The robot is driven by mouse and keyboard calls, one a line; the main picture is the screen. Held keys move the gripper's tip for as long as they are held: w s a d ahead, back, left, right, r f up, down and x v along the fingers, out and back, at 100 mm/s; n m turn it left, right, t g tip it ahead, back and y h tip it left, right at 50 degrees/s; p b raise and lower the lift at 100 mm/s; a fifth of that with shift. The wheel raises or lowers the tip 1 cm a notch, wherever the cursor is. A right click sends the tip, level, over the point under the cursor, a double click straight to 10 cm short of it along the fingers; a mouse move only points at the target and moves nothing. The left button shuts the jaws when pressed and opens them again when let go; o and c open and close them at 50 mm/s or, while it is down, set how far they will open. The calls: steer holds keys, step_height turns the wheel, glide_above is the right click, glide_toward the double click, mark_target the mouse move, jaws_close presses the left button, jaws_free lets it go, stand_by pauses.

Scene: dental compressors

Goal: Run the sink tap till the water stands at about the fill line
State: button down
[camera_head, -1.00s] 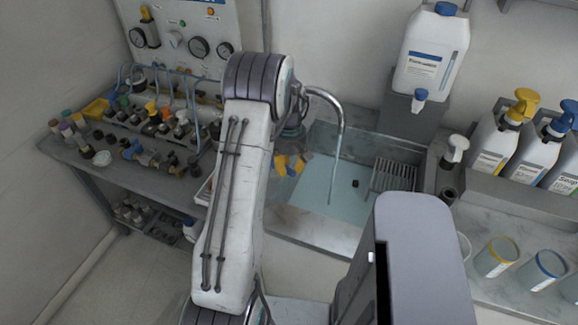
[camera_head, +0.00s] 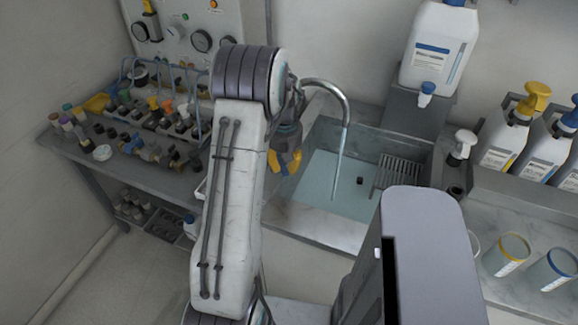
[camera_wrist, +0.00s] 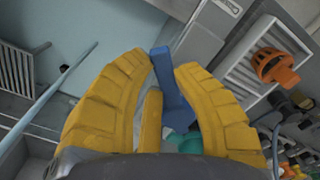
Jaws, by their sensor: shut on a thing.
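The sink (camera_head: 310,222) has pale blue water (camera_head: 317,178) standing in it. The curved metal tap (camera_head: 328,84) arches over it, and a thin stream (camera_head: 341,150) falls from its spout into the water. The stream also shows in the wrist view (camera_wrist: 50,92). My gripper (camera_head: 285,162) is at the sink's left side, beside the tap. In the wrist view its yellow fingers (camera_wrist: 160,65) are closed around a blue lever-like piece (camera_wrist: 172,88), apparently the tap's handle. My arm hides the tap's base in the head view. I cannot make out a fill line.
A slatted rack (camera_head: 400,172) lies at the sink's right. A white canister (camera_head: 438,48) stands behind it on a grey block. Pump bottles (camera_head: 505,135) and cups (camera_head: 506,255) stand at the right. A bench (camera_head: 85,160) crowded with fittings is at the left.

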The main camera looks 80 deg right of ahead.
mark_target(284, 166)
steer(key=shift+w+a+m, duration=0.15)
steer(key=shift+w+m, duration=0.05)
steer(key=shift+m, duration=0.1)
steer(key=c, duration=0.9)
jaws_free()
steer(key=shift+c, duration=0.2)
step_height(284, 166, up, 12)
